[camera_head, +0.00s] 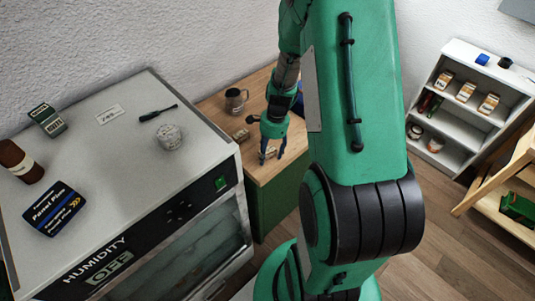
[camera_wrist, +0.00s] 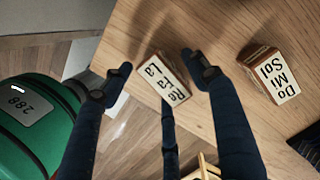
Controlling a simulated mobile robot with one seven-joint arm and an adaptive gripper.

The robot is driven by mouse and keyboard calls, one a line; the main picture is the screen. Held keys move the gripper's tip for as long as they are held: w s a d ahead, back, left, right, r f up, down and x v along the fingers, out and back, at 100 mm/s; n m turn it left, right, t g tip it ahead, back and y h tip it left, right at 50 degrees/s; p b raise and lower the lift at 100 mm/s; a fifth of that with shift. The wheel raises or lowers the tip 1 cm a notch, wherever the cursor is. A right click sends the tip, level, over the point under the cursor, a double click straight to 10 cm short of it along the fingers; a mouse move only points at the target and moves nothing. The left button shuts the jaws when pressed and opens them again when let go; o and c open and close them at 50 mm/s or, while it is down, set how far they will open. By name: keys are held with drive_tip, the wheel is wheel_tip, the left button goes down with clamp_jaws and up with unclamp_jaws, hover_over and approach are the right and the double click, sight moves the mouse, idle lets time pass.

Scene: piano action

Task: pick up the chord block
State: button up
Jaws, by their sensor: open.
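Two wooden blocks with note names lie on the wooden tabletop (camera_wrist: 215,30). One reads "Re Fa La" (camera_wrist: 163,80) and sits between my gripper's fingers in the wrist view, near the table edge. The other reads "Do Mi Sol" (camera_wrist: 272,72) and lies to the right, clear of the fingers. The task does not say which one is the chord block. My gripper (camera_wrist: 155,66) is open, its dark blue fingers on either side of the "Re Fa La" block; I cannot tell whether they touch it. In the head view my gripper (camera_head: 271,160) points down at the table's front part.
A mug (camera_head: 236,100) stands farther back on the table. A white shelf (camera_head: 455,130) with jars stands at the right. Floor shows beyond the table edge.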

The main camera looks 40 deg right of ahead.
sight(269, 151)
drive_tip(key=c, duration=1.3)
drive_tip(key=shift+o, duration=0.2)
drive_tip(key=shift+r, duration=0.45)
wheel_tip(269, 151, up, 3)
drive_tip(key=shift+r+p, duration=0.1)
drive_tip(key=shift+p, duration=0.55)
drive_tip(key=s+a+p, duration=0.1)
drive_tip(key=s+a, duration=0.3)
drive_tip(key=s, duration=0.3)
drive_tip(key=s+a, duration=0.4)
drive_tip(key=s, duration=0.3)
drive_tip(key=shift+r+p, duration=0.35)
drive_tip(key=shift+r, duration=0.1)
